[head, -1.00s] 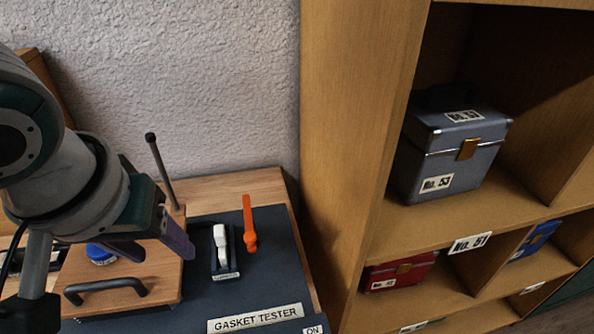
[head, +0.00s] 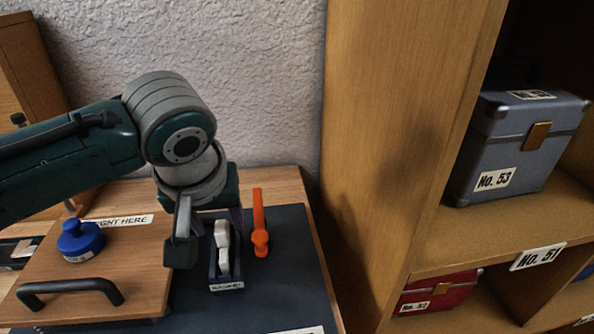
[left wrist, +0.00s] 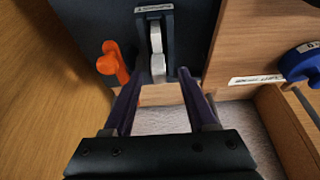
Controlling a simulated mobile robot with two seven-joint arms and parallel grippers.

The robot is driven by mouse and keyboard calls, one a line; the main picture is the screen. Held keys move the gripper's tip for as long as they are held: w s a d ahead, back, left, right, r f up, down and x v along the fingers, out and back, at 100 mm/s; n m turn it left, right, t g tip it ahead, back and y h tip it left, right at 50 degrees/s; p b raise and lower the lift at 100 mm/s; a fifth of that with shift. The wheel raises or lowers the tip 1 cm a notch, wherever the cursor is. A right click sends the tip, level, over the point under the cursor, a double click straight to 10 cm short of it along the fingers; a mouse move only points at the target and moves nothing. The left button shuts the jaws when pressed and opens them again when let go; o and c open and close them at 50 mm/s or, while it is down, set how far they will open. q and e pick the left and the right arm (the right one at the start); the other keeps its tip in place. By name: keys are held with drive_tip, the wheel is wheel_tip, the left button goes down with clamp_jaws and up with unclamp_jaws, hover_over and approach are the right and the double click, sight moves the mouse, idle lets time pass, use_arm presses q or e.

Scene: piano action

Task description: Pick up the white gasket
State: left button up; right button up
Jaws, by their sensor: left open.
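The white gasket (head: 222,238) sits in a narrow dark holder (head: 226,286) with a small label, on the dark panel of the tester. It shows as two white rounded parts in line; I cannot tell whether they are one piece. In the left wrist view the gasket (left wrist: 156,42) lies beyond the fingertips, between their lines. My left gripper (head: 222,217) is open, its purple fingers at the far end of the holder in the head view. The left wrist view shows the gripper (left wrist: 157,78) empty. My right gripper is not in view.
An orange lever (head: 260,222) stands close to the right of the holder. To the left are a wooden board with a black handle (head: 70,288) and a blue knob-like weight (head: 80,238). A wooden shelf with boxes, including a grey one (head: 520,150), stands at the right.

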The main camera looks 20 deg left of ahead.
sight(226, 248)
use_arm(q)
drive_tip(key=x, duration=0.2)
drive_tip(key=shift+w+f+b, duration=0.15)
drive_tip(key=shift+f+b, duration=0.15)
drive_tip(key=shift+f, duration=0.05)
clamp_jaws()
idle(0.4)
